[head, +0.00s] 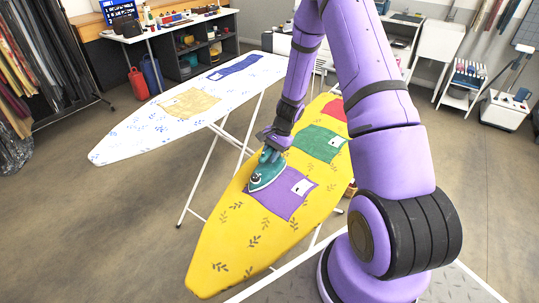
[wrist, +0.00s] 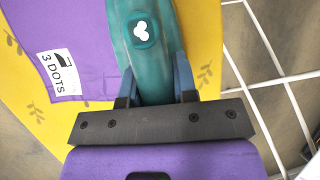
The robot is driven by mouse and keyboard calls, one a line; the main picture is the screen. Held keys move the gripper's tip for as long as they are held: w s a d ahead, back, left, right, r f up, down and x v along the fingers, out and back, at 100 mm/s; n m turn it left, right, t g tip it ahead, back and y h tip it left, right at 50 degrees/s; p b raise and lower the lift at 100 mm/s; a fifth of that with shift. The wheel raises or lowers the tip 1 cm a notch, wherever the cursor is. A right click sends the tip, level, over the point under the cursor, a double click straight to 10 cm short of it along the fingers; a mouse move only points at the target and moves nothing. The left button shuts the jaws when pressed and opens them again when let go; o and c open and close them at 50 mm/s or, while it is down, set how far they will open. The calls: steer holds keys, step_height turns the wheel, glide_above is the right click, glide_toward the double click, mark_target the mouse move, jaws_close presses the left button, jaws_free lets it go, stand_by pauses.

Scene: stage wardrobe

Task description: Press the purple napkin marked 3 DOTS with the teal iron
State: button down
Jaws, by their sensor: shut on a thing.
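The purple napkin (head: 285,195) lies on the yellow ironing board (head: 222,250). In the wrist view the purple napkin (wrist: 85,80) bears a white label (wrist: 58,73) reading 3 DOTS. The teal iron (head: 264,177) sits at the napkin's upper left part and appears to overlap it; whether its sole touches the cloth cannot be told. My gripper (head: 270,150) is shut on the iron's handle. In the wrist view my gripper (wrist: 155,92) has its fingers on both sides of the teal iron (wrist: 145,40), whose sole is hidden.
A green napkin (head: 320,142) and a red napkin (head: 334,108) lie farther up the yellow board. A white patterned ironing board (head: 130,140) at left holds a tan napkin (head: 190,102) and a blue napkin (head: 235,66). The yellow board's near end is bare.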

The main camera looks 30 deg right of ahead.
steer(key=shift+w+d+r, duration=0.2)
steer(key=shift+d+r, duration=0.05)
steer(key=shift+d, duration=0.05)
steer(key=shift+d+f, duration=0.2)
steer(key=shift+f, duration=0.05)
steer(key=shift+r, duration=4.3)
steer(key=shift+w, duration=0.1)
